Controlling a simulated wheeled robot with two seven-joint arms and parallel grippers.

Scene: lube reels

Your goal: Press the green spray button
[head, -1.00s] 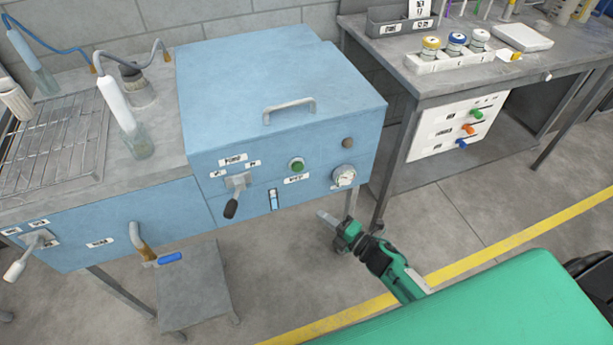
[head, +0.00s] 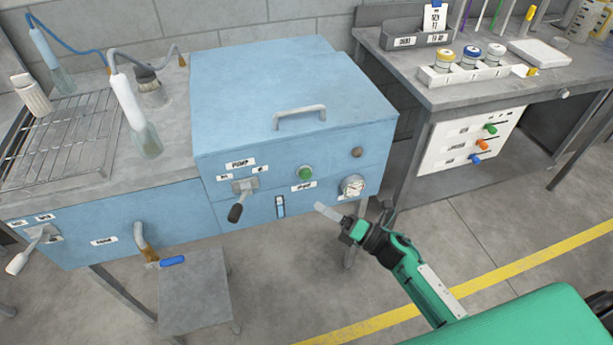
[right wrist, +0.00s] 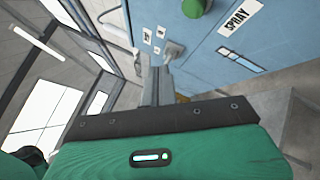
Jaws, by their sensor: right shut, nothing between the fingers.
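The green spray button (head: 305,172) is a round knob on the front of the blue cabinet (head: 290,140), above a small white label. In the right wrist view the green button (right wrist: 195,7) is cut by the top edge, with the SPRAY label (right wrist: 240,16) beside it. My right gripper (head: 320,208) is shut and empty, in front of the cabinet. In the head view its tip appears below and slightly right of the button, apart from it. The closed fingers (right wrist: 158,75) also show in the right wrist view. My left gripper is in neither view.
A grey bench (head: 440,95) stands at right. A blue-handled tap (head: 172,261) juts out at lower left.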

